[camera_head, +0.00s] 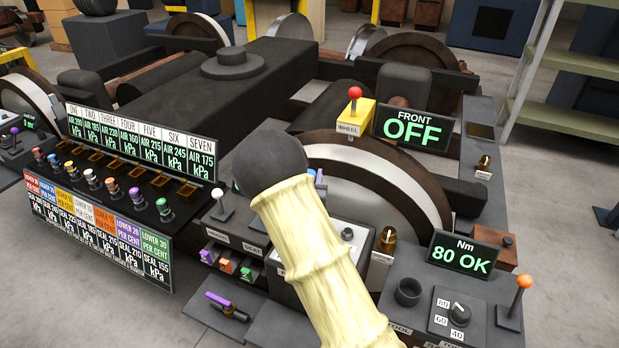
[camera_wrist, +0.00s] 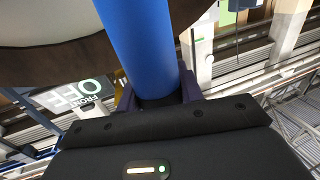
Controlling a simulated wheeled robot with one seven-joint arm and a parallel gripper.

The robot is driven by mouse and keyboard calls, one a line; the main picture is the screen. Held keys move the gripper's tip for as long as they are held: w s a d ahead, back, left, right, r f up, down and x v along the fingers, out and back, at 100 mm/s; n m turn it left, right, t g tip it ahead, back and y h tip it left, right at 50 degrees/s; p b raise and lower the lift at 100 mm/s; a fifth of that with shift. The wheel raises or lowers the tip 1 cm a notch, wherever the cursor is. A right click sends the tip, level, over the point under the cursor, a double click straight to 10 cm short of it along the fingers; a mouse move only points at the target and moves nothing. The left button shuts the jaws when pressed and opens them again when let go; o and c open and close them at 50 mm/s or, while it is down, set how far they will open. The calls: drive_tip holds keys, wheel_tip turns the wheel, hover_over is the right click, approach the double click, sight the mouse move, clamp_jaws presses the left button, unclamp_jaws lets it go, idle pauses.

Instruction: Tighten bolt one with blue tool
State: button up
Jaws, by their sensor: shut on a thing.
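My gripper (camera_wrist: 160,98) is shut on the blue tool (camera_wrist: 138,40), a thick blue cylinder that runs up and out of the wrist view. In the head view my pale-sleeved arm hides the gripper; a small bit of blue shows beside its dark end. A brass bolt-like piece (camera_head: 387,240) stands beside the wheel, and another (camera_head: 484,163) sits farther back at the right. I cannot read which is bolt one. The torque display (camera_head: 464,254) reads "Nm 80 OK". The torque dial (camera_head: 459,309) has marks 80, 60 and 40. The round tool holder (camera_head: 408,291) looks empty.
The wheel (camera_head: 385,180) stands behind my arm. A "FRONT OFF" display (camera_head: 412,128) and a red-knobbed lever (camera_head: 355,101) are behind it. An orange-knobbed lever (camera_head: 523,284) stands at right.

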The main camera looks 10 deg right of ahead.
drive_tip(key=shift+r+p, duration=1.5)
drive_tip(key=shift+r, duration=1.45)
